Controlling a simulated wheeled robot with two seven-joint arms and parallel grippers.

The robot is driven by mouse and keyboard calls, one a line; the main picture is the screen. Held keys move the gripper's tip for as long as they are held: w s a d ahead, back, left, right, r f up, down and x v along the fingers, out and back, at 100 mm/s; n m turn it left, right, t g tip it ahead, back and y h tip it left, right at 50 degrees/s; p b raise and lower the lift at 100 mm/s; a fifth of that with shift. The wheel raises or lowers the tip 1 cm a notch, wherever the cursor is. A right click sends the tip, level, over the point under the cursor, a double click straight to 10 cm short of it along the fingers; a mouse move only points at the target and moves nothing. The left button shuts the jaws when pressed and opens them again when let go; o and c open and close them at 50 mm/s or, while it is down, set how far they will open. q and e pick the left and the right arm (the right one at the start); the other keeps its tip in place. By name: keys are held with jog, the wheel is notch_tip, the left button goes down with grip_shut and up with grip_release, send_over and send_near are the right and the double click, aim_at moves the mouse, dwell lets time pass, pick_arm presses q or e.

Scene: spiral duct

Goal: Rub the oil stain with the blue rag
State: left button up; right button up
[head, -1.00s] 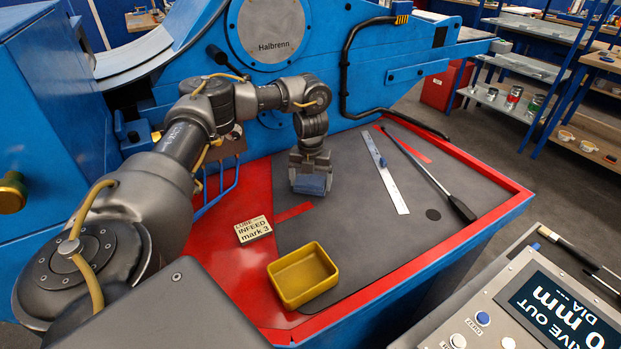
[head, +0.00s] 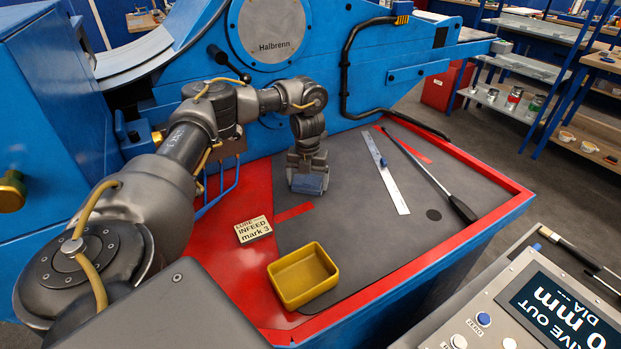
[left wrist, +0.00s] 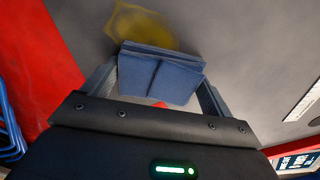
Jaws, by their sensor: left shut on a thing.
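My left gripper (head: 307,174) points down over the grey mat (head: 355,240) and is shut on the folded blue rag (head: 310,184). In the left wrist view the rag (left wrist: 160,78) sits between the two fingers. A yellowish-brown oil stain (left wrist: 143,24) shows on the mat just beyond the rag there, and the rag covers its near edge in the picture. In the head view the stain is hidden behind my gripper. I cannot tell whether the rag touches the mat. My right gripper is not in view.
A yellow tray (head: 303,301) and a small labelled box (head: 253,229) stand in front of the gripper. A steel ruler (head: 388,178) and a black-handled tool (head: 430,182) lie to the right. The blue machine (head: 300,120) rises behind.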

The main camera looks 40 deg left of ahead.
pick_arm(q)
jog(key=shift+w+a, duration=0.25)
jog(key=shift+a, duration=0.5)
jog(key=shift+w+a, duration=0.25)
jog(key=shift+a, duration=0.7)
jog(key=shift+w+a+f, duration=0.1)
jog(key=shift+w+a, duration=0.15)
jog(key=shift+a, duration=0.55)
jog(key=shift+w+a, duration=0.2)
jog(key=shift+a, duration=0.7)
jog(key=shift+w+a+f+b, duration=0.1)
jog(key=shift+a+b, duration=0.25)
jog(key=shift+b, duration=0.1)
jog(key=shift+w+a, duration=0.15)
jog(key=shift+a, duration=0.3)
